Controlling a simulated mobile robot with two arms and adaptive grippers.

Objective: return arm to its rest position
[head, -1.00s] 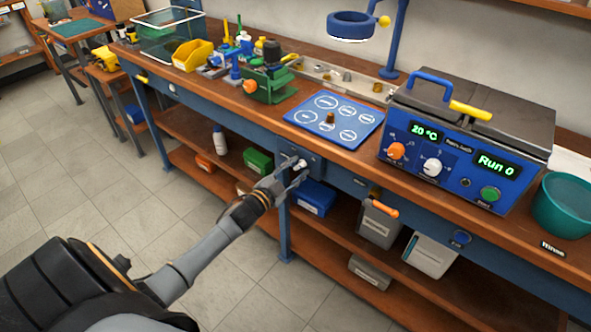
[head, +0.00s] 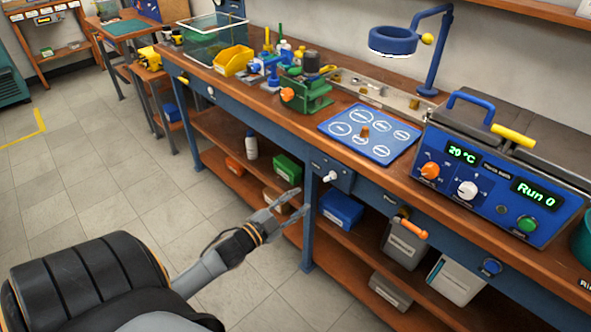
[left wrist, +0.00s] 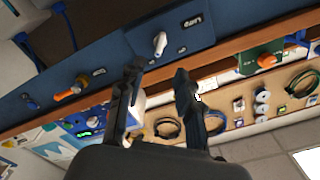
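My left arm comes in from the lower left in the head view. Its gripper (head: 292,204) is in the air in front of the bench's front edge, below the white lever knob (head: 330,176) on the blue front panel. The fingers are apart with nothing between them. In the left wrist view the two dark fingers (left wrist: 155,90) also stand apart and empty, and the white knob (left wrist: 160,44) shows beyond them, not touched. My right gripper is in neither view.
The workbench (head: 395,185) runs along the right, with a blue mat (head: 370,150), a green fixture (head: 308,95) and the blue water bath (head: 490,185) on it. A lower shelf (head: 240,190) holds boxes. The tiled floor (head: 90,190) at the left is clear.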

